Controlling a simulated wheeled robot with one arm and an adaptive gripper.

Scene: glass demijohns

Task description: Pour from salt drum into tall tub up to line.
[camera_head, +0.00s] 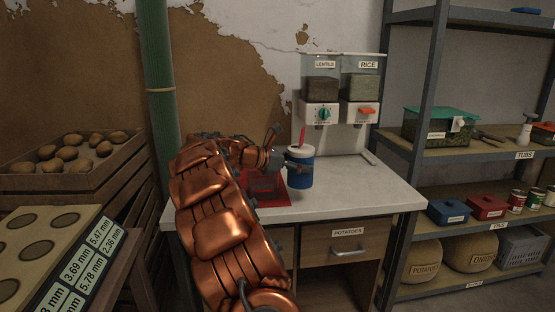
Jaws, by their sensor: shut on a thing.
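A blue drum with a white top and a red upright piece, which looks like the salt drum (300,172), is upright at the middle of the counter. My gripper (289,166) is at its left side and shut on it; the far finger is hard to make out. Whether the drum's base touches the counter is unclear. A red mat or low tray (281,199) lies left of the drum, with a darker red shape on it partly hidden by my arm. I cannot tell whether that shape is the tall tub, and no fill line shows.
A shelf rack (470,222) with tubs and tins is at the right. A potato crate (75,165) and a board with holes (45,245) are at the left.

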